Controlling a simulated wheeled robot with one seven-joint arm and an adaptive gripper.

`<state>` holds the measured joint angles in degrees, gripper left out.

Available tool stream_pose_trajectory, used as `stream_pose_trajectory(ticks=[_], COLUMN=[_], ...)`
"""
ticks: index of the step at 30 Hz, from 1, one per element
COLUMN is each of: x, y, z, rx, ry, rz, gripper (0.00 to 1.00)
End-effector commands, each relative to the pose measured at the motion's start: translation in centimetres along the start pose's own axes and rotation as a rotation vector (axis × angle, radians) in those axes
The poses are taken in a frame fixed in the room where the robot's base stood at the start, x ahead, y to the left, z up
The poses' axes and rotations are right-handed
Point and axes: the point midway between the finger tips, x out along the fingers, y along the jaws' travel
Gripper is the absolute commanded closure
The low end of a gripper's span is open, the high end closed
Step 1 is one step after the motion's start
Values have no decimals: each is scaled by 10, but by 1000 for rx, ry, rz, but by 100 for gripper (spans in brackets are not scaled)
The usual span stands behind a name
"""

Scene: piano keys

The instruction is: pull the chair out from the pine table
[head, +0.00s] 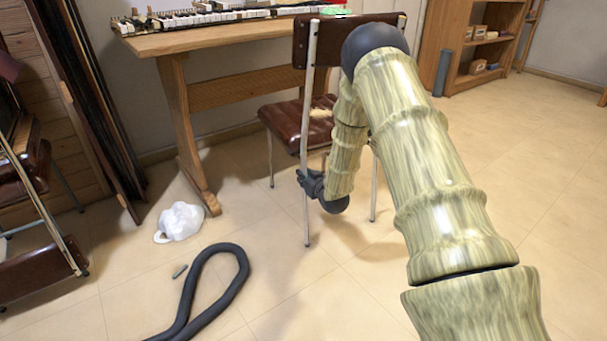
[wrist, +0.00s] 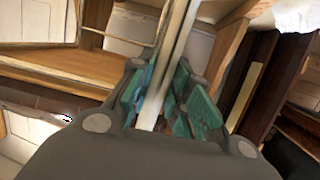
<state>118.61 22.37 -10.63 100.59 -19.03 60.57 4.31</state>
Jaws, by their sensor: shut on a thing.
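The chair (head: 285,122) has a brown seat, a brown backrest and thin pale metal legs. It stands upright at the front right of the pine table (head: 165,42), its seat partly hidden by my arm. My gripper (head: 309,183) is shut on the chair's near-left upright, below seat height. In the wrist view the metal upright (wrist: 168,70) runs between the green finger pads of my gripper (wrist: 165,103). My arm hides much of the chair's right side.
Piano keys (head: 195,19) lie on the table. A white bag (head: 180,221) and a dark hose (head: 215,268) lie on the floor at the left. Shelves (head: 485,45) stand at the back right. The right floor is clear.

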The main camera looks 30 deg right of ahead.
Motion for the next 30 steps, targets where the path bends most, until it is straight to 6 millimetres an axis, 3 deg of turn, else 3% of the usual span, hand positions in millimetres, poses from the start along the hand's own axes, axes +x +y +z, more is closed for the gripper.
stream_pose_trajectory(ticks=[15, 30], x=[-29, -45], y=[-1, -1], z=[10, 14], rx=[-2, -2], ry=[-8, -9], rz=[-1, -1], gripper=[100, 100])
